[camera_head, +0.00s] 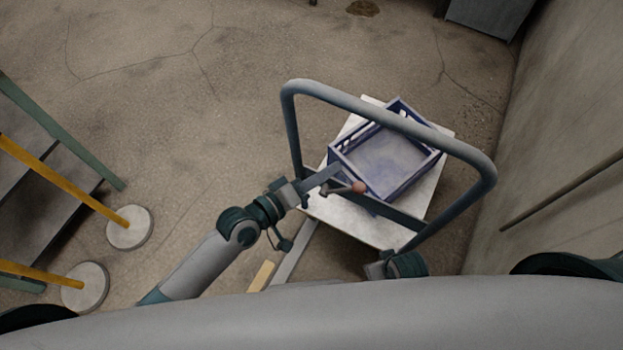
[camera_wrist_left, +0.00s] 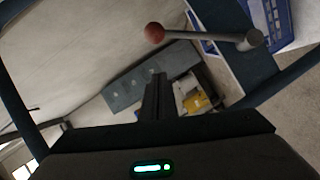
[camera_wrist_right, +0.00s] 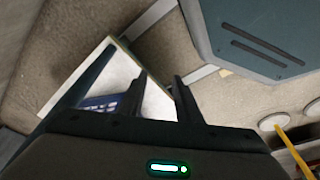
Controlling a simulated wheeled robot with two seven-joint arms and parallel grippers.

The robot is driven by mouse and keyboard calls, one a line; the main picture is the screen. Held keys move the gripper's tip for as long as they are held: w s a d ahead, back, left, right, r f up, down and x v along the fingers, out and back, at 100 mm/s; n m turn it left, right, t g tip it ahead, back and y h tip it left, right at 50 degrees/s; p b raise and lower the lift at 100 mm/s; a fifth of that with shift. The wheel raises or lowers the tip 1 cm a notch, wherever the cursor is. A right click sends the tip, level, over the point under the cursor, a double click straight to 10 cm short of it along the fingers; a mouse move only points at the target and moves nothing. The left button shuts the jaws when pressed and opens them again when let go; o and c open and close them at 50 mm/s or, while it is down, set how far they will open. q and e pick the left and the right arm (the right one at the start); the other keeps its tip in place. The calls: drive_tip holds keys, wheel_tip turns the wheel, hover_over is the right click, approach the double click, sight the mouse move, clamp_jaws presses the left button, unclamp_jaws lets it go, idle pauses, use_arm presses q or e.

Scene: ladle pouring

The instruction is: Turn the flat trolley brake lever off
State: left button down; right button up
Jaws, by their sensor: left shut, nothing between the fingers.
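The brake lever (camera_head: 341,189) is a short grey rod with a red ball end (camera_head: 358,187), at the trolley's handle crossbar (camera_head: 395,214). In the left wrist view the red ball (camera_wrist_left: 154,33) is at the upper middle and the rod runs right to its pivot (camera_wrist_left: 250,40). My left gripper (camera_head: 333,171) is shut and empty, close to the lever; its fingers (camera_wrist_left: 157,90) show below the ball, apart from it in that picture. My right gripper (camera_wrist_right: 160,85) is open and empty, near the trolley's near side. The trolley has a pale flat deck (camera_head: 335,218).
A blue crate (camera_head: 410,185) stands on the deck behind the tall tubular handle (camera_head: 350,100). A wall (camera_head: 570,130) is on the right. Yellow posts on round bases (camera_head: 130,228) and a green-edged step (camera_head: 60,130) are on the left. The floor beyond the trolley is mostly clear.

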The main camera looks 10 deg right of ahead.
sight(354, 190)
use_arm(q)
drive_tip(key=s+d+f, duration=0.1)
drive_tip(key=s+d, duration=0.1)
drive_tip(key=shift+s+d+f, duration=0.3)
drive_tip(key=shift+d+f, duration=0.05)
use_arm(e)
drive_tip(key=shift+s+f, duration=0.3)
drive_tip(key=shift+f, duration=0.3)
use_arm(q)
drive_tip(key=shift+p, duration=0.3)
use_arm(e)
drive_tip(key=shift+w+r, duration=0.15)
